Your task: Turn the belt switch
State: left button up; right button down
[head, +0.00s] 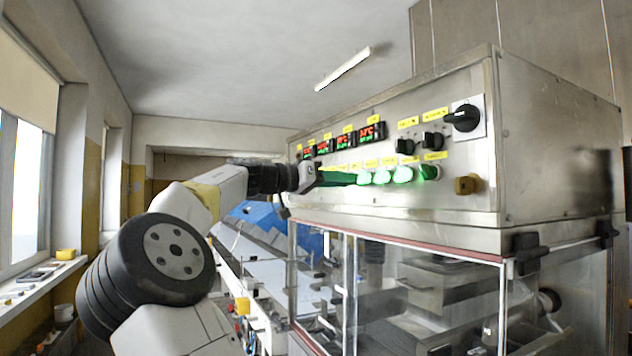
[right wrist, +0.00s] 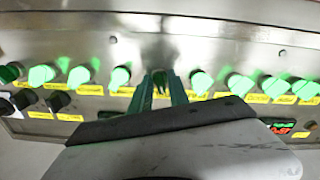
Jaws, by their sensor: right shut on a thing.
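A row of green-lit rotary switches (head: 403,174) runs along the lower part of the steel control panel (head: 450,150), each with a yellow label too small to read. They also show in the right wrist view (right wrist: 119,78). My right gripper (head: 345,178) reaches the row from the left. In the right wrist view its two greenish fingers (right wrist: 163,88) are closed around one switch in the middle of the row, with lit switches on both sides. The fingers hide most of that switch, so its angle cannot be told. My left gripper is not in view.
Black knobs (head: 433,140), a large black rotary switch (head: 464,118), red digital displays (head: 372,132) and a brass-coloured part (head: 467,184) share the panel. Neighbouring switches stand close to my fingers. Below is a clear-windowed cabinet (head: 400,290); a conveyor line (head: 262,270) runs at its left.

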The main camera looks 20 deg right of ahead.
jog(key=shift+n, duration=1.2)
jog(key=c, duration=1.5)
grip_release()
jog(key=shift+a, duration=0.1)
jog(key=a, duration=0.7)
jog(key=shift+s+a, duration=0.3)
jog(key=shift+a, duration=0.05)
